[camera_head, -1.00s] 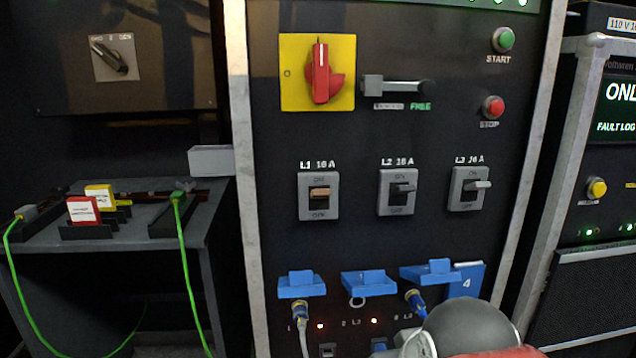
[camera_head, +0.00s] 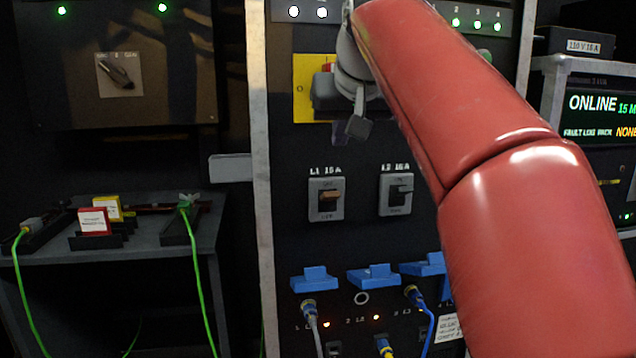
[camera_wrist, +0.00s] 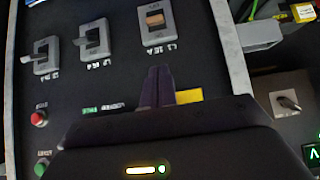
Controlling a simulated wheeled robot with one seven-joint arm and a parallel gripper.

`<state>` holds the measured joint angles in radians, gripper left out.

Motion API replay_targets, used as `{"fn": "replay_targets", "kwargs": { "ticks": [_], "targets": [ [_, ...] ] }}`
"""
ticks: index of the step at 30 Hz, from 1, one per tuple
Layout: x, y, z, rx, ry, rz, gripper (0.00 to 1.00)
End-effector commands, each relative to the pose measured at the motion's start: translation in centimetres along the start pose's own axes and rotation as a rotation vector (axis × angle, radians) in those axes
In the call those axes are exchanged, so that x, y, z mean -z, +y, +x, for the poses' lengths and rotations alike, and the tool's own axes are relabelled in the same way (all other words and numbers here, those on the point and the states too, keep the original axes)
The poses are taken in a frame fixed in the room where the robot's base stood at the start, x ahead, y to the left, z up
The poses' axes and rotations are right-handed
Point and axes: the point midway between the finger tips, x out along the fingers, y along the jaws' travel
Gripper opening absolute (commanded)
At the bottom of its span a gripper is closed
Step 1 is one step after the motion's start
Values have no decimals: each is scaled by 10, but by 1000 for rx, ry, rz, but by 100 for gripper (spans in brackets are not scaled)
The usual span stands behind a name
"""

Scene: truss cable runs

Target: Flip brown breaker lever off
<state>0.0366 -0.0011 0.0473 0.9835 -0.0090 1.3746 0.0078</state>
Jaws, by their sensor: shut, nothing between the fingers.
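The brown breaker lever (camera_head: 330,196) sits in its grey switch plate under the label L1 16 A, on the black panel. It also shows in the wrist view (camera_wrist: 155,18), where the picture is upside down. My gripper (camera_head: 340,132) is in front of the panel above this breaker, apart from the lever. Its dark fingers (camera_wrist: 158,82) are together and empty, pointing toward the L1 plate in the wrist view. My arm covers most of the red rotary switch on its yellow plate (camera_head: 304,95) and hides the L3 breaker in the head view.
The L2 breaker (camera_head: 398,193) stands to the right of L1. Blue socket covers (camera_head: 374,275) with plugged cables are below. A grey box (camera_head: 230,168) sticks out left of the panel frame. A side table (camera_head: 75,258) holds tags and green cables.

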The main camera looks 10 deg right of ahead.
Motion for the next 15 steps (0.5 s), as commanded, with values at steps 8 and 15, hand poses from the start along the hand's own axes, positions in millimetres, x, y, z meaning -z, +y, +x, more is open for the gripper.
{"fn": "replay_targets", "kwargs": {
  "ticks": [8,15],
  "targets": [
    [14,1,-3,1,17,2,0],
    [13,1,-3,1,17,2,0]
  ]
}}
